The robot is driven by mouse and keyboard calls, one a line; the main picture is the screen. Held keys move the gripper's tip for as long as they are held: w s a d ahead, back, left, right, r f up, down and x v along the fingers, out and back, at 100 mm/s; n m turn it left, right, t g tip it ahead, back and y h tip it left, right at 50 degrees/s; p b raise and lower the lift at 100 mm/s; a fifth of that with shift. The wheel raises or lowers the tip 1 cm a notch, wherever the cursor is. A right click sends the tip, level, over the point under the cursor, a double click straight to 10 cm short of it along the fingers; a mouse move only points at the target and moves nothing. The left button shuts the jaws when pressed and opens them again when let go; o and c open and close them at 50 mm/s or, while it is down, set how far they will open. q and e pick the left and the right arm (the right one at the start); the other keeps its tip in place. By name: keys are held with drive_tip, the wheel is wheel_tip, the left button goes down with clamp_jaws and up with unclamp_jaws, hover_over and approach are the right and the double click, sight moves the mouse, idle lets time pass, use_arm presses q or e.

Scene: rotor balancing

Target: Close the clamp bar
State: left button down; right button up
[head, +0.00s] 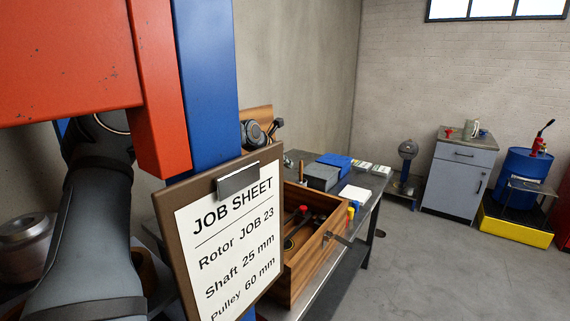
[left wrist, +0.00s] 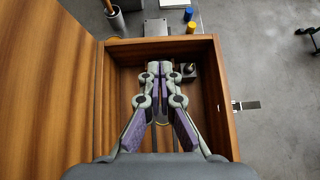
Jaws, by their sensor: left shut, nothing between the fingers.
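I cannot make out a clamp bar for certain in either view. In the left wrist view my left gripper (left wrist: 157,68) is shut and empty, its fingertips together over the inside of an open wooden box (left wrist: 224,125). Its height above the box floor is hard to judge. The box also shows in the head view (head: 311,266), with dark parts and a red knob (head: 303,209) inside. A metal latch (left wrist: 247,105) sticks out from its right wall. The job sheet clipboard and the red and blue frame hide much of the work area. My right gripper is not in view.
The clipboard (head: 165,222) hangs close in front, beside a blue post (head: 207,70) and a red beam (head: 158,95). Blue and grey boxes (head: 320,177) lie on the bench behind the wooden box. A grey cabinet (head: 455,180) stands at the back right.

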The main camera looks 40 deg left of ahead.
use_arm(q)
wheel_tip(320, 180, up, 10)
idle(0.5)
